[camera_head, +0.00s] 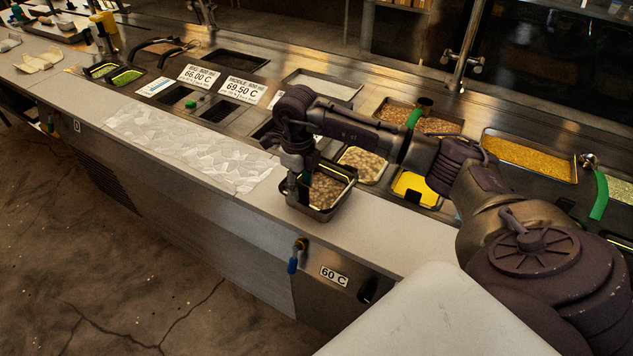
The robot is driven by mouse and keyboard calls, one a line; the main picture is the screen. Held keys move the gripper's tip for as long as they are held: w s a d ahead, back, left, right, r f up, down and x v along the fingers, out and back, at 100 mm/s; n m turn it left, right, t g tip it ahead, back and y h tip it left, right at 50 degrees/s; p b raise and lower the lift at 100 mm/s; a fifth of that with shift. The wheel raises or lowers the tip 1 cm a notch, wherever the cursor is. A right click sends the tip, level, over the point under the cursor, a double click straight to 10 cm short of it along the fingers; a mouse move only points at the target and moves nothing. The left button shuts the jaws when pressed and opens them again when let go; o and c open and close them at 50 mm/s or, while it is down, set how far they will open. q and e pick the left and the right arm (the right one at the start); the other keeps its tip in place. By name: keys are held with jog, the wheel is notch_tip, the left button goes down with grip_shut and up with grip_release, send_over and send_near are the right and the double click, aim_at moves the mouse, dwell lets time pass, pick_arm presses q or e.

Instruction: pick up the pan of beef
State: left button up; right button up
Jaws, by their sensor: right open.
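A small dark metal pan of brown chunks (327,190), which looks like the pan of beef, sits at the front of the counter; its front edge reaches onto the pale front ledge. My right arm comes in from the right and bends down over it. My right gripper (299,190) is open and points down at the pan's left wall. Its fingers overlap the rim in the picture; whether they touch it, I cannot tell. My left gripper is not in view.
A pan of pale chunks (363,164) and a yellow pan (413,187) stand close to the right. Larger trays of brown food (440,124) and yellow food (530,155) lie behind. Crumpled white sheets (190,148) cover the ledge to the left. A blue-handled valve (294,262) sticks out below.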

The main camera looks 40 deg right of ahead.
jog(key=shift+f, duration=1)
grip_shut()
jog(key=shift+r, duration=0.1)
